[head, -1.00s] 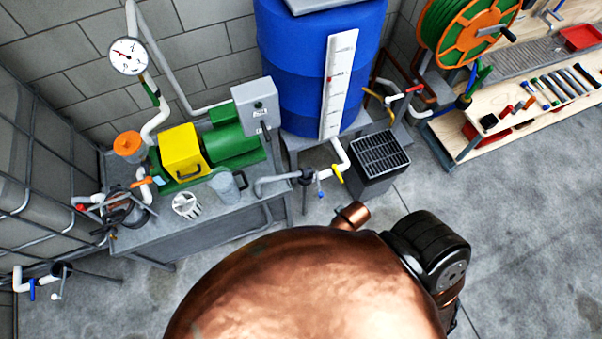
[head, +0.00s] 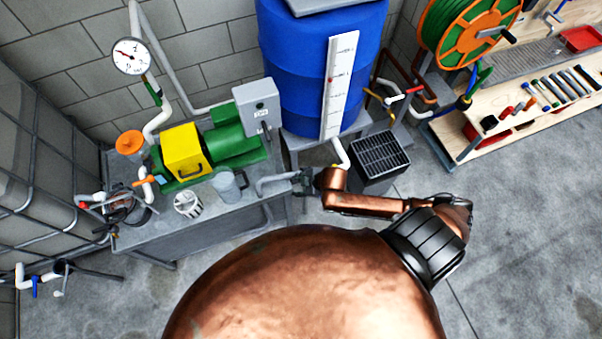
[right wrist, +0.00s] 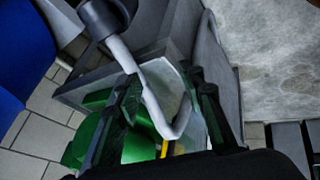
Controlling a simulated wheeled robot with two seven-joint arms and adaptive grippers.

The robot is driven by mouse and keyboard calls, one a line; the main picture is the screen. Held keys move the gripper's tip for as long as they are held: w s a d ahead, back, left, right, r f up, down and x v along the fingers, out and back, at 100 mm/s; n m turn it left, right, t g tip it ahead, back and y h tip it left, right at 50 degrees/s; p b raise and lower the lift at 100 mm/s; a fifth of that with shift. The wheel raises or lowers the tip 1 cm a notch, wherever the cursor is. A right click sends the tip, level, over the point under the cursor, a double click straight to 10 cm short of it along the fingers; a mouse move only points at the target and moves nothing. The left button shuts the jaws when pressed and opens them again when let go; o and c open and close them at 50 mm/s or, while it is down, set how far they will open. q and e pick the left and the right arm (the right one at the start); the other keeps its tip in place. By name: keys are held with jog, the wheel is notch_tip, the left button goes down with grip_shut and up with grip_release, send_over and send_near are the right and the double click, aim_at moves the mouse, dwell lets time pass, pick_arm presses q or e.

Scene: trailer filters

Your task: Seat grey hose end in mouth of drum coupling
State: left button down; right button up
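The grey hose (head: 272,183) comes off the bench's right end in the head view. It leads to a dark fitting beside my right gripper (head: 304,181), which mostly hides that spot. In the right wrist view the bent grey hose (right wrist: 150,90) passes between the two fingers of my right gripper (right wrist: 165,85). The fingers are wide apart, with visible gaps to the hose. A dark cylindrical fitting (right wrist: 104,16) is at the hose's upper end. I cannot tell how far the hose end sits in it. My left gripper is out of view.
The blue drum (head: 300,80) stands on a grey stand, its white outlet pipe (head: 341,153) near my right arm. A black grated box (head: 381,152) is just right. The grey bench (head: 215,222) carries a green pump (head: 233,148). Open floor lies at right.

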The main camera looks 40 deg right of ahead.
aim_at(297, 173)
jog(key=w+d+n, duration=0.1)
jog(key=d, duration=0.1)
jog(key=w+d, duration=0.1)
jog(key=d, duration=0.1)
jog(key=w+d+n, duration=0.1)
jog(key=d, duration=0.1)
jog(key=shift+w+f+n, duration=0.2)
jog(key=shift+w+n, duration=0.05)
jog(key=shift+n, duration=0.05)
jog(key=shift+w+d+f, duration=0.1)
jog(key=shift+w+f, duration=0.05)
jog(key=shift+f, duration=0.2)
jog(key=x, duration=0.2)
jog(key=b+x, duration=0.1)
jog(key=x, duration=0.1)
jog(key=b+x, duration=0.1)
jog(key=x, duration=0.2)
jog(key=shift+a, duration=0.3)
jog(key=shift+r, duration=0.1)
grip_shut()
